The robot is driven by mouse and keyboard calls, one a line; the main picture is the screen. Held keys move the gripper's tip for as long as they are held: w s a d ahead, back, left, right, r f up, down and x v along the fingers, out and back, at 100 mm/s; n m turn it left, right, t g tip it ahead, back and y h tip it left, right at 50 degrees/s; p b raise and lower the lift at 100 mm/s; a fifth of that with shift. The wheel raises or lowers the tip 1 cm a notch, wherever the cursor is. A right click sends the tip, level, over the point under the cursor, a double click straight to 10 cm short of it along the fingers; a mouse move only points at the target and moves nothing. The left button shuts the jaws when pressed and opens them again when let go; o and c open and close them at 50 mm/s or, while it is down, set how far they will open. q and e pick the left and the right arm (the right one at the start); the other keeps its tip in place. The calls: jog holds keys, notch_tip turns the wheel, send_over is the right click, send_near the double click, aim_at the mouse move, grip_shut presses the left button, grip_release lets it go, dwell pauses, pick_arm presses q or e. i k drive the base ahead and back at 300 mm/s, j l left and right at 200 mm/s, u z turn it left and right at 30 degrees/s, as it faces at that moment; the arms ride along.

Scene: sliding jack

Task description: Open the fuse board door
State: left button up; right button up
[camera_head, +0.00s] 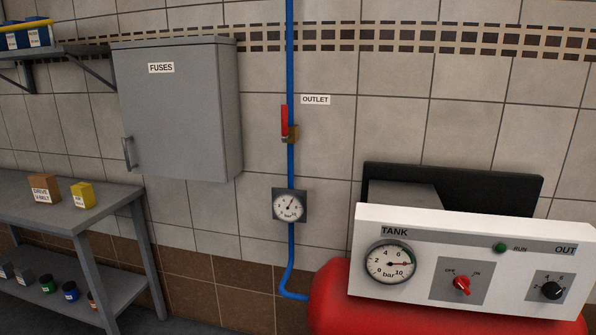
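The fuse board (232,115) is a grey wall box labelled "FUSES", in the upper left of the head view. Its door (178,115) is shut flush on the box. A vertical bar handle (128,153) stands at the door's lower left edge. Neither of my grippers shows in this view.
A grey bench (88,222) with boxes stands below and left of the fuse board. A shelf (62,52) is at the upper left. A blue pipe (290,70) with a red-handled valve (285,120) and a gauge (289,205) runs right of it. A compressor panel (470,233) with red tank (335,290) fills the lower right.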

aim_at(169, 96)
jog(key=i+j, duration=0.45)
jog(key=i+j+z, duration=0.15)
jog(key=i+j, duration=0.25)
jog(key=j, duration=0.15)
